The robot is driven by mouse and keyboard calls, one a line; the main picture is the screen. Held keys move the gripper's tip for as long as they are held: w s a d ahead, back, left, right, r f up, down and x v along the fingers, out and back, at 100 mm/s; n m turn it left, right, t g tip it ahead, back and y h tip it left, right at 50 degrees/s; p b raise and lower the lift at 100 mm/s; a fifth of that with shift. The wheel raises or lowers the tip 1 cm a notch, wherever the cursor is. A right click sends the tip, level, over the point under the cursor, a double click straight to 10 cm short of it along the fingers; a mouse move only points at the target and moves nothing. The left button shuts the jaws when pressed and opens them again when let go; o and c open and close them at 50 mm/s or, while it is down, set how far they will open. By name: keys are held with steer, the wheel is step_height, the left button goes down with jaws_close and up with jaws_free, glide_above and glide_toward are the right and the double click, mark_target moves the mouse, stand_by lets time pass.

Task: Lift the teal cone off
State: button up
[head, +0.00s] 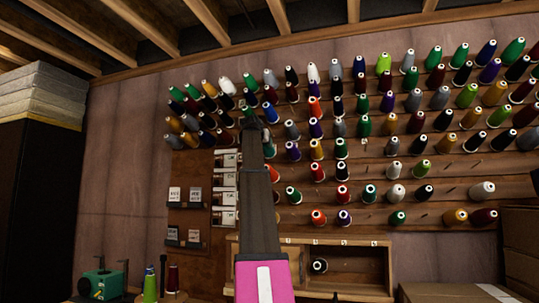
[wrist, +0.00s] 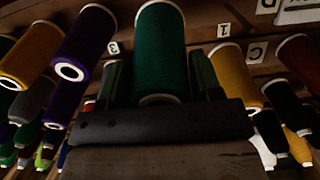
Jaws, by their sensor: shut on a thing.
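The teal cone (wrist: 160,50) is a dark green-teal thread cone in the middle of the wrist view. My gripper (wrist: 157,74) has one finger on each side of it and is shut on it. The cone's pale rim shows just above the gripper body; its far end reaches the top of the picture. I cannot tell whether its peg is still inside it. In the head view my gripper (head: 252,120) is small and dark at the upper left part of the thread wall, with my arm covering much of that spot.
Cones crowd close around: a purple cone (wrist: 84,42) and a yellow cone (wrist: 237,74) flank the held one. Wooden racks carry many cones across the wall. A label board (head: 187,205) is left of my arm. Cubbies (head: 345,268) and cardboard boxes (head: 520,240) are lower right.

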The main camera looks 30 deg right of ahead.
steer(key=v, duration=0.5)
steer(key=shift+a, duration=0.1)
stand_by(0.3)
